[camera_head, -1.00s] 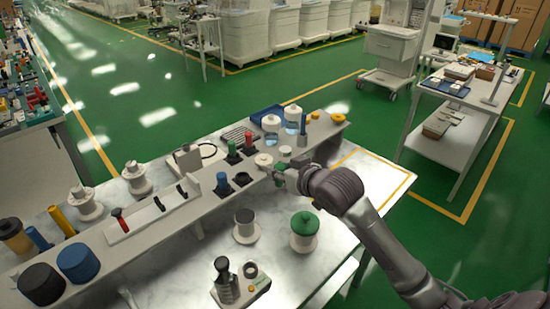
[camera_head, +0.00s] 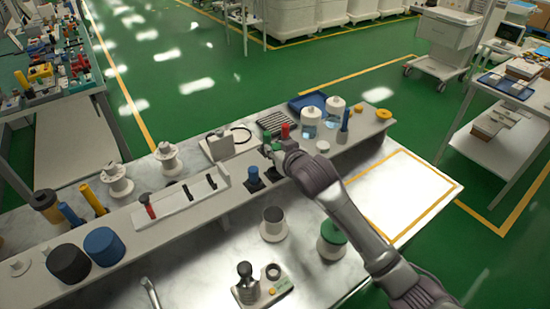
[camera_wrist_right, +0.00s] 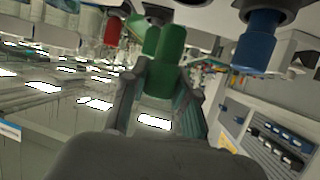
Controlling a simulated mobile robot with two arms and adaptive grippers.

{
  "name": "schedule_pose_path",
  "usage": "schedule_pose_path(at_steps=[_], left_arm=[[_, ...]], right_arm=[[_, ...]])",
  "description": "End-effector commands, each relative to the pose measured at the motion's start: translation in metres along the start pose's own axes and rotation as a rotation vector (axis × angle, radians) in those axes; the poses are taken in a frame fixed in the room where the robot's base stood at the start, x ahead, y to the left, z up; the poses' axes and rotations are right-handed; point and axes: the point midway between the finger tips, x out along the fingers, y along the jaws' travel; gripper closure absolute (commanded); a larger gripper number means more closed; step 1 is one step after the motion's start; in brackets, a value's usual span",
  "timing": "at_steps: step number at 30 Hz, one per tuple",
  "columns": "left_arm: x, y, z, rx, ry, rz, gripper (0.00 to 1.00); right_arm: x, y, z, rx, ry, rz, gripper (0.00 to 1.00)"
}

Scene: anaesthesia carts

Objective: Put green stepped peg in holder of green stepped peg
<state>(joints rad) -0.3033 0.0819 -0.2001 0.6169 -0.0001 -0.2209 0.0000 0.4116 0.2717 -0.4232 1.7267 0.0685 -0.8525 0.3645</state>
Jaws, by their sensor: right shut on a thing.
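My right gripper (camera_head: 272,151) is at the raised shelf, between the blue peg (camera_head: 254,176) and the red peg (camera_head: 285,131). In the right wrist view it is shut on the green stepped peg (camera_wrist_right: 171,48), which stands between the two fingers. A second green part (camera_wrist_right: 152,40) shows just behind it; I cannot tell whether it is a separate peg. The blue peg (camera_wrist_right: 260,50) and the red peg (camera_wrist_right: 112,29) stand on either side in that view. The holder of the green peg is hidden, and I cannot tell whether the peg touches it. My left gripper is out of view.
Two white-capped bottles (camera_head: 311,119) and a blue tray (camera_head: 303,100) are beyond the gripper on the shelf. A white rack (camera_head: 175,203) is to the left. A green-topped spool (camera_head: 331,237) and a dark-topped spool (camera_head: 273,222) stand on the lower tabletop.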

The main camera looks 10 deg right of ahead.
Motion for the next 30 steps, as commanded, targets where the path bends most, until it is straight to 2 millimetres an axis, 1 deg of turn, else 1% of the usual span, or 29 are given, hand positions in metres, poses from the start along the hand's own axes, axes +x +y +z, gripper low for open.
schedule_pose_path(at_steps=[2,4,9,12,20,24,25,28,29,30], left_arm=[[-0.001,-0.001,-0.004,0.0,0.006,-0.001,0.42],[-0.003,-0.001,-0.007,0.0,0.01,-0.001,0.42],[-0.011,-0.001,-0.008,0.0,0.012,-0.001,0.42],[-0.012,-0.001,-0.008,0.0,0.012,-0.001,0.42],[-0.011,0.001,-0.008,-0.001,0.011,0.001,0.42],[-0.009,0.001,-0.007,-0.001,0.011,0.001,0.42],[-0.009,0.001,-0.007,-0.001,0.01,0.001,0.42],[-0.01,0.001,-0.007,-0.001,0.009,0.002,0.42],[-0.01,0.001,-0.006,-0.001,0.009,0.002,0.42],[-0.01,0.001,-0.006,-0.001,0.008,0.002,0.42]], right_arm=[[0.005,-0.004,0.001,0.0,0.001,-0.001,0.95],[0.007,-0.004,0.006,0.0,-0.002,-0.001,0.95],[0.017,-0.004,0.029,0.0,-0.003,0.0,0.95],[0.02,-0.004,0.038,-0.001,-0.001,-0.001,0.95],[0.021,-0.004,0.039,0.0,0.001,-0.001,0.95],[0.022,-0.004,0.043,0.0,0.0,-0.001,0.95],[0.022,-0.004,0.042,0.0,0.001,-0.001,0.67],[0.022,-0.004,0.042,0.0,0.0,-0.001,0.5],[0.022,-0.004,0.042,0.0,0.0,-0.001,0.47],[0.022,-0.004,0.042,0.0,0.0,-0.001,0.47]])
